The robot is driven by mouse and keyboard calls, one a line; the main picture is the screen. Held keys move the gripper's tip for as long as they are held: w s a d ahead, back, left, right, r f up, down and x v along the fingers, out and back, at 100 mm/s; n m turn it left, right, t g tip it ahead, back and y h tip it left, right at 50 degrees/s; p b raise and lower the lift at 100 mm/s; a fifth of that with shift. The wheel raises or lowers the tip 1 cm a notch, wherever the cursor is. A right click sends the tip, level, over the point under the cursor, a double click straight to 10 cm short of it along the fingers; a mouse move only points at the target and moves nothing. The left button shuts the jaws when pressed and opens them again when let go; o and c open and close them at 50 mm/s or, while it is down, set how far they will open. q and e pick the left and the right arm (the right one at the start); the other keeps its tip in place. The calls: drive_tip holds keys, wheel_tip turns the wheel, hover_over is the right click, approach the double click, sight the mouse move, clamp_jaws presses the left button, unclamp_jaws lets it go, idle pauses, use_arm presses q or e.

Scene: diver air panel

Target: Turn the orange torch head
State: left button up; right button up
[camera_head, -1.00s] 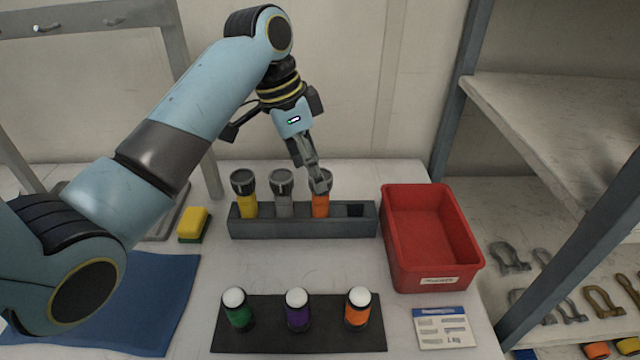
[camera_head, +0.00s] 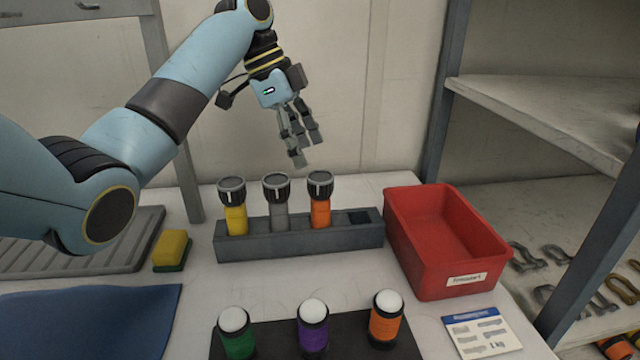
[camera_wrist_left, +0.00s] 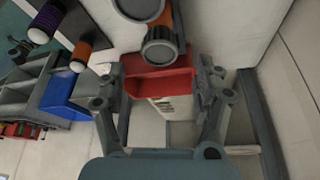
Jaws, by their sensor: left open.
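The orange torch (camera_head: 320,212) stands upright in a grey rack (camera_head: 300,244), its dark round head (camera_head: 320,184) on top. It is right of a grey torch (camera_head: 277,212) and a yellow torch (camera_head: 235,218). My left gripper (camera_head: 306,149) is open and empty, above and slightly left of the orange torch's head, apart from it. In the left wrist view the orange torch's head (camera_wrist_left: 160,48) shows beyond the open fingers, with some orange body (camera_wrist_left: 166,19) behind it. Whether the head has turned cannot be told. My right gripper is not in view.
A red bin (camera_head: 400,245) stands right of the rack. Green (camera_head: 237,345), purple (camera_head: 312,338) and orange (camera_head: 385,328) white-topped items stand on a dark mat in front. A yellow sponge (camera_head: 171,248) lies left. The rack's rightmost slot (camera_head: 358,216) is empty. Shelves (camera_head: 540,110) stand at right.

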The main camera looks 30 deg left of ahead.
sight(318, 176)
use_arm(q)
drive_tip(key=x, duration=0.6)
drive_tip(key=shift+d+f, duration=0.15)
drive_tip(key=shift+f, duration=0.05)
drive_tip(key=shift+w+d+f, duration=0.1)
drive_tip(key=shift+d+f, duration=0.1)
drive_tip(key=shift+f, duration=0.4)
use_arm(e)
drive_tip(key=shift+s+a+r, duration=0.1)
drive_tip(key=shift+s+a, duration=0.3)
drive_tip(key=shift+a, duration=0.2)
use_arm(q)
drive_tip(key=c, duration=1.2)
drive_tip(key=shift+o, duration=0.2)
drive_tip(key=n+p, duration=0.1)
drive_tip(key=p, duration=0.2)
drive_tip(key=n+t+p, duration=0.1)
drive_tip(key=n+p, duration=0.1)
drive_tip(key=p, duration=0.1)
drive_tip(key=shift+r+y, duration=0.35)
drive_tip(key=shift+y, duration=0.05)
drive_tip(key=shift+f+n+p, duration=0.1)
drive_tip(key=shift+n+p, duration=0.3)
drive_tip(key=shift+p, duration=0.05)
drive_tip(key=shift+f, duration=0.25)
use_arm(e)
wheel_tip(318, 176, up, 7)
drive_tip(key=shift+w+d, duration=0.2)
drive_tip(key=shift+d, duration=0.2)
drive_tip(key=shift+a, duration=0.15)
